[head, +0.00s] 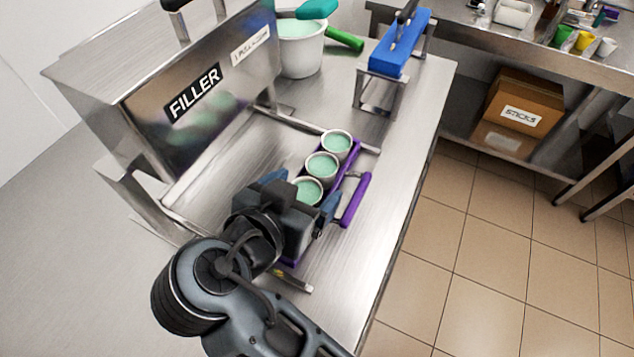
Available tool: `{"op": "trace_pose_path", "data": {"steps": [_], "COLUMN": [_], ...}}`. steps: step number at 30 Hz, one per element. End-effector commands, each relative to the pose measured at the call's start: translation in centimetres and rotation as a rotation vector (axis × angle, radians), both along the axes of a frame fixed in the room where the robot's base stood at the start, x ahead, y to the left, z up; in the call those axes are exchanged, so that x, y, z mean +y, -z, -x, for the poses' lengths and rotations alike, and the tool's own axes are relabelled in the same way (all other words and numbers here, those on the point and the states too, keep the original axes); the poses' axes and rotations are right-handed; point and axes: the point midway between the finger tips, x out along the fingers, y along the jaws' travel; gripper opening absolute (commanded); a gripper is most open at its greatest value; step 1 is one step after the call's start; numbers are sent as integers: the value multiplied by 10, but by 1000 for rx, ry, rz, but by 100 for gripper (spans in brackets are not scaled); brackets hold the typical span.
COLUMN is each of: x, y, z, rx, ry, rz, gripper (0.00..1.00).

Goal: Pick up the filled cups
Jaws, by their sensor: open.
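Three white cups filled with pale green stuff stand in a row in front of the filler (185,95): a far cup (337,142), a middle cup (321,167) and a near cup (306,190). They sit in a purple holder (347,165) with a purple handle (355,200) on its right side. My gripper (300,192) is open at the near end of the row, over or beside the near cup. It hides part of that cup and the near part of the holder. I cannot tell whether the fingers touch anything.
A white bucket (300,55) of green mix stands behind the filler. A blue-topped stand (400,45) is at the back right of the steel table (400,150). A second counter (560,60) with small cups and a cardboard box (523,107) below is at right. Tiled floor (480,240) lies clear between.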

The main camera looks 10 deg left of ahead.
Motion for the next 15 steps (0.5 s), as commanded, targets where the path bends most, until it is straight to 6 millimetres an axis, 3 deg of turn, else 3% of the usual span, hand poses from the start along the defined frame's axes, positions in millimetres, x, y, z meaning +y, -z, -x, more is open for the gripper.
{"op": "trace_pose_path", "data": {"steps": [4,12,15], "x": [-5,-5,-5], "y": [7,9,9], "z": [-12,-14,-14], "rx": [1,0,0], "ry": [0,-2,-1], "rz": [1,0,0], "gripper": [84,84,75]}}
